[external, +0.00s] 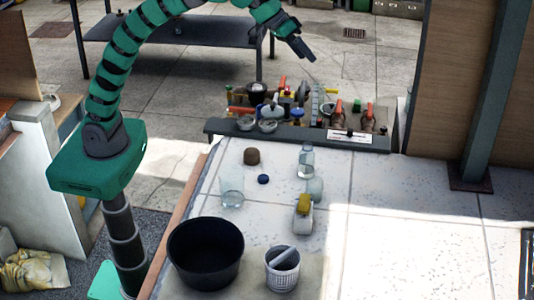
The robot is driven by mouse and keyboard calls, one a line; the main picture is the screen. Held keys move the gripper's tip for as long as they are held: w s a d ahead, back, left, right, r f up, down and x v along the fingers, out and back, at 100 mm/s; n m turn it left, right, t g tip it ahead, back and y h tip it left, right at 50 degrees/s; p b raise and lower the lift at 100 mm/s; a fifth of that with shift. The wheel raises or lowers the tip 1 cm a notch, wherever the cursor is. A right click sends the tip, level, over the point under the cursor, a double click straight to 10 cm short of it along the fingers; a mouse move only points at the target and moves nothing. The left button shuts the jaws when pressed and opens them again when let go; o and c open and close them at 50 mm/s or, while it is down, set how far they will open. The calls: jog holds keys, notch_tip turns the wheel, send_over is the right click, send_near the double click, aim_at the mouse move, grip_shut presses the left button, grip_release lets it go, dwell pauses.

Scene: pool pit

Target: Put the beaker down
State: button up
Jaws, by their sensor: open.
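My gripper (308,52) is at the top of the external view, high above the floor behind the table and well away from the glassware. It is open, with nothing visible in it. A clear glass beaker (232,189) stands upright on the white tiled tabletop (375,215), left of the small blue object. A clear bottle-like glass (306,160) and a rounded clear glass (315,188) stand farther right. I cannot tell for certain which clear vessel is the task's beaker.
A brown lump (251,156), a blue object (263,179) and a yellow-topped item (303,207) lie nearby. A crowded tray (280,138) lines the back. The table's right side is mostly clear.

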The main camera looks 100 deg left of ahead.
jog(key=s+r+m+t, duration=0.3)
jog(key=s+r, duration=0.7)
jog(key=s, duration=0.2)
jog(key=s+a+r+m+t, duration=0.1)
jog(key=s+r+m+t, duration=0.2)
jog(key=s+r, duration=0.7)
jog(key=s+t, duration=0.1)
jog(key=s, duration=0.1)
jog(key=shift+s+a, duration=0.3)
notch_tip(320, 180, down, 20)
jog(key=b, duration=2)
jog(key=shift+f+b, duration=0.2)
jog(key=shift+b, duration=0.1)
